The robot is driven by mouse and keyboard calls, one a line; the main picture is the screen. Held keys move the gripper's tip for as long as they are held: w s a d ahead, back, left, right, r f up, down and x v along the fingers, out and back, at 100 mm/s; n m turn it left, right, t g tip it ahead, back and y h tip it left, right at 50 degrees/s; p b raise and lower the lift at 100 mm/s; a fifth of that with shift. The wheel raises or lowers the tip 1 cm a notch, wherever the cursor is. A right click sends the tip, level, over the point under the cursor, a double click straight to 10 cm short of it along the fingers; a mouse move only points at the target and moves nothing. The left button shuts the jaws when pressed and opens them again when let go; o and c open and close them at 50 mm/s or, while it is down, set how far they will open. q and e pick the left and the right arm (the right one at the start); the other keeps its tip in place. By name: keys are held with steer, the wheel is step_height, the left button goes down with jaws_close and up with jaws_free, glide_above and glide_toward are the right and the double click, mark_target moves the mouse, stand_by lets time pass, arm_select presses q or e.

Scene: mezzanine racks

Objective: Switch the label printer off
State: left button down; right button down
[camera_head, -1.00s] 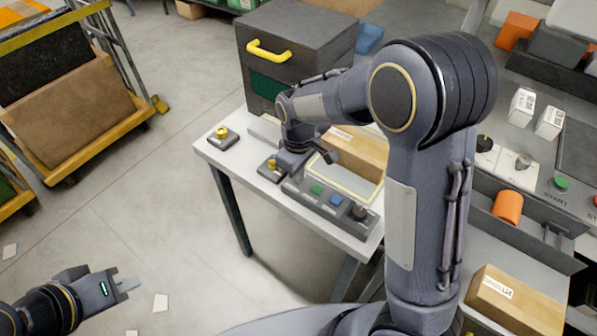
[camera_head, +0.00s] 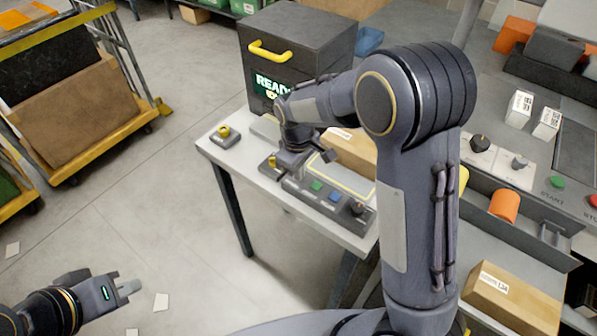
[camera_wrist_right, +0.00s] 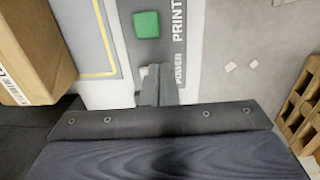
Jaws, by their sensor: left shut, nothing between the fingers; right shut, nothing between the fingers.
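The label printer (camera_head: 300,50) is a dark box with a yellow handle on the white table; its lit green screen (camera_head: 272,86) reads "READY". In the right wrist view the green button (camera_wrist_right: 146,24) is beside the word "PRINT". My right gripper (camera_wrist_right: 157,85) is shut and empty beside the word "POWER" (camera_wrist_right: 179,68); its fingers hide the power switch. Contact cannot be told. My left gripper (camera_head: 130,287) is shut and empty over the floor.
A yellow-topped button box (camera_head: 225,136) sits on the table's left corner (camera_head: 208,150). A cardboard box (camera_head: 352,150) lies behind the strip. A bench with knobs and an orange roll (camera_head: 505,205) is at right. A cart (camera_head: 75,110) stands at left; floor between is mostly clear.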

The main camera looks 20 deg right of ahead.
steer(key=shift+w+d+r, duration=0.1)
steer(key=shift+w+d, duration=0.35)
steer(key=shift+w, duration=0.05)
steer(key=shift+r, duration=0.15)
steer(key=shift+r+p, duration=0.35)
steer(key=shift+p, duration=0.25)
step_height(320, 180, up, 3)
steer(key=p, duration=0.2)
steer(key=shift+s+a+r+p, duration=0.1)
steer(key=shift+r+p, duration=0.05)
steer(key=shift+p, duration=0.2)
step_height(320, 180, up, 10)
steer(key=b, duration=0.1)
steer(key=shift+s+a, duration=0.15)
